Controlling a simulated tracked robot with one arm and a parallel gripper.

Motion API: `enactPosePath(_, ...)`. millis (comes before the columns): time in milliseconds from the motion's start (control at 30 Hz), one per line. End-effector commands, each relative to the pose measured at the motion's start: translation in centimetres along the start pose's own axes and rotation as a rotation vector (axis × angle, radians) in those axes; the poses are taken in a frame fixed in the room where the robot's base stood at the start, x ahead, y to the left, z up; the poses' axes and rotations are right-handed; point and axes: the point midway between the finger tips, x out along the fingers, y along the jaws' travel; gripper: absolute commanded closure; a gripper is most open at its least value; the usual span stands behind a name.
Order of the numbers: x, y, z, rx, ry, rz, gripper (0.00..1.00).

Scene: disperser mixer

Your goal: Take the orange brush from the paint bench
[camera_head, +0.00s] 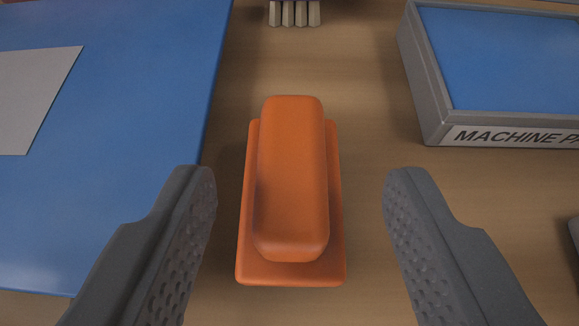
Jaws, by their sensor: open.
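The orange brush (292,180) lies on the wooden bench top (365,90), in the middle of the head camera view. It has a raised rounded handle block on a wider flat orange base; no bristles show from above. My gripper (300,190) is open, with one dark finger on each side of the brush and clear gaps on both sides. The fingers do not appear to touch the brush. How high they are above the bench is hard to tell.
A blue mat (150,150) with a grey sheet (30,95) lies at left, partly behind my left finger. A grey-rimmed tray (432,118) with a blue inside and a cut-off "MACHINE PA" label stands at upper right. Pale bristle-like tufts (294,13) show at the top edge.

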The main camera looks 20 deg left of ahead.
Motion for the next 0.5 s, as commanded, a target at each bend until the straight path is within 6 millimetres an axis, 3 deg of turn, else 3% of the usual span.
enactPosePath(300,3.9,-0.3,0.6,0.0,-0.001,0.001,0.51)
enactPosePath(500,4.3,-0.3,0.5,0.0,0.0,0.001,0.51)
